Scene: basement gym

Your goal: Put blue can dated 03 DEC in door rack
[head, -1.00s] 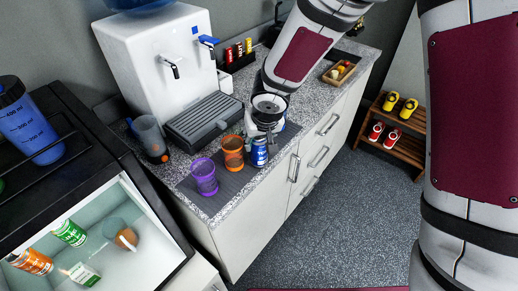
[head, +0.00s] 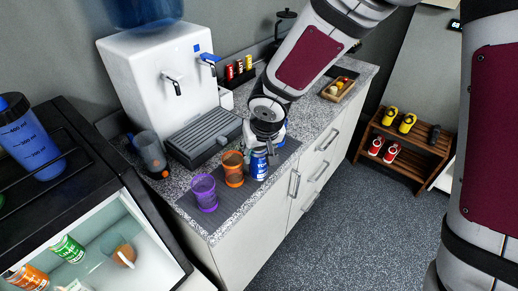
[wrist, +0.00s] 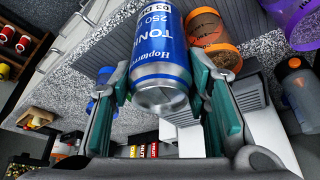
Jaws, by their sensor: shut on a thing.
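The blue can (head: 259,168) stands on the dark ribbed mat on the counter, beside an orange cup. My gripper (head: 263,150) is above it, with its fingers around the can's upper part. In the wrist view the can (wrist: 165,45) sits between the green-padded fingers of my gripper (wrist: 160,85), which are shut on it. Its label reads TONI… 250, with part of a date that looks like 03 D…. The black fridge (head: 150,215) is at lower left, with cans and a jug inside. I cannot clearly make out its door rack.
An orange cup (head: 232,168) and a purple cup (head: 204,193) stand left of the can.

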